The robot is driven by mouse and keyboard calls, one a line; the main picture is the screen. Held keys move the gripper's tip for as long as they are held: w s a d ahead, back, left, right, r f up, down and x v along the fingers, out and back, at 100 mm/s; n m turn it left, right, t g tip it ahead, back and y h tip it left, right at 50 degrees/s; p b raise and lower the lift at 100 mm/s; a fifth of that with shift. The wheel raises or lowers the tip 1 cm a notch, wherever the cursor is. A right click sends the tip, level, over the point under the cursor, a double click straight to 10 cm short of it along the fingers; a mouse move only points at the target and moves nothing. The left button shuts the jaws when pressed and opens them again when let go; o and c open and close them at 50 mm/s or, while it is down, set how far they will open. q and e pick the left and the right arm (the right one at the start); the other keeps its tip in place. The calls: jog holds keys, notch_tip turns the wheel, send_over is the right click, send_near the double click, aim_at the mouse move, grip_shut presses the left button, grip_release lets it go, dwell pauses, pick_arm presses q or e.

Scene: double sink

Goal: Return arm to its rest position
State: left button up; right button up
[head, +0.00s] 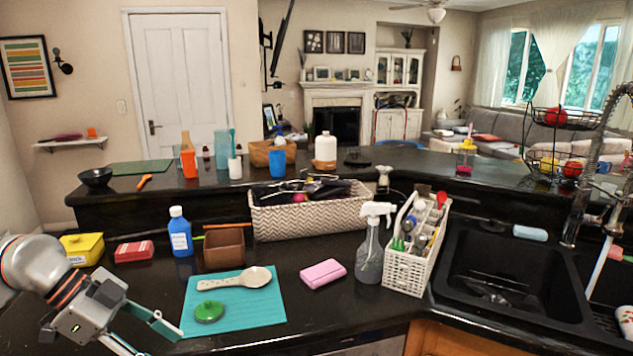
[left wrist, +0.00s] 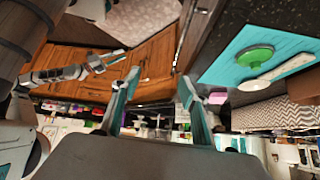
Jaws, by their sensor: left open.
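My left arm comes in at the lower left of the head view. Its gripper (head: 150,338) is open and empty, in front of the counter and left of the teal mat (head: 262,315). In the left wrist view both fingers of the left gripper (left wrist: 155,95) stand apart with nothing between them. The mat (left wrist: 220,72) also shows there, at the upper right, clear of the fingers. What seems to be my right arm reaches in at the left of that view, with its gripper (left wrist: 108,60) small and hard to read. The right arm does not show in the head view.
A green lid (head: 209,311) and a spoon rest (head: 235,280) lie on the mat. A yellow box (head: 83,249), a red box (head: 134,251) and a blue bottle (head: 180,232) stand behind the left arm. A pink sponge (head: 323,273) and spray bottle (head: 370,250) are farther right.

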pick_arm(q)
jog(key=d+m+t+h, duration=0.2)
jog(key=d+t+h, duration=0.3)
jog(key=d+h, duration=0.95)
jog(key=w+a+f+n+t+y, duration=0.1)
jog(key=a+f+n+t+y, duration=0.1)
jog(key=f+n+t+y, duration=0.5)
jog(key=a+f+n+t+y, duration=0.25)
jog(key=f+n+y, duration=0.25)
jog(key=f+y, duration=0.4)
jog(key=s+a+f+n+g+y, duration=0.1)
jog(key=s+a+f+g+y, duration=0.1)
jog(key=s+f, duration=0.5)
jog(key=s+a+f+n+g+y, duration=0.1)
jog(key=s+f+g+y, duration=0.1)
jog(key=s+f, duration=0.4)
notch_tip(320, 180, down, 6)
jog(key=shift+s+a+r+g, duration=0.25)
jog(key=shift+s+a+g, duration=0.15)
jog(key=shift+g, duration=0.25)
jog(key=c, duration=0.5)
jog(key=shift+o, duration=0.2)
jog(key=shift+d, duration=0.2)
